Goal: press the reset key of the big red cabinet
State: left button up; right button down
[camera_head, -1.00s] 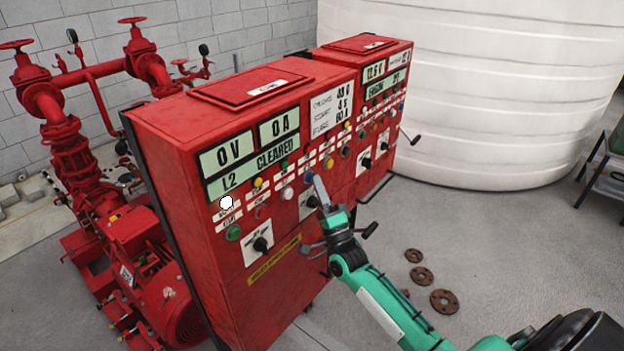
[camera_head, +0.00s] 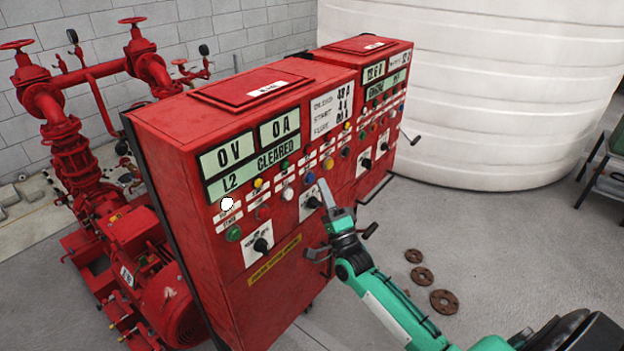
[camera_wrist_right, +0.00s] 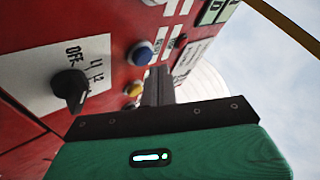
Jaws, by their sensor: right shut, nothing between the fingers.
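The big red cabinet (camera_head: 270,295) stands in the middle of the head view, its front panel facing right. Its display (camera_head: 248,153) reads 0 V, 0 A and L2 CLEARED. Below are rows of coloured buttons, among them a blue button (camera_head: 309,178) and a white button (camera_head: 287,194); the small labels are not legible, so I cannot tell which is the reset key. My right gripper (camera_head: 326,192) is shut and empty, close to the panel near the blue button. In the right wrist view its fingers (camera_wrist_right: 158,86) are beside the blue button (camera_wrist_right: 140,54), seemingly apart from it.
A black rotary switch (camera_wrist_right: 70,88) sticks out of the panel. A second red cabinet (camera_head: 372,46) adjoins behind. Red pump pipework (camera_head: 75,160) stands at left, a white tank (camera_head: 470,90) at the back right. Several rusty flanges (camera_head: 444,301) lie on the floor.

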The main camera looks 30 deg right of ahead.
jog(key=shift+s, duration=0.1)
jog(key=s, duration=0.1)
jog(key=s+d, duration=0.1)
jog(key=s, duration=0.1)
jog(key=s+d, duration=0.1)
jog(key=shift+s+p, duration=0.25)
jog(key=shift+p, duration=0.15)
dwell(0.5)
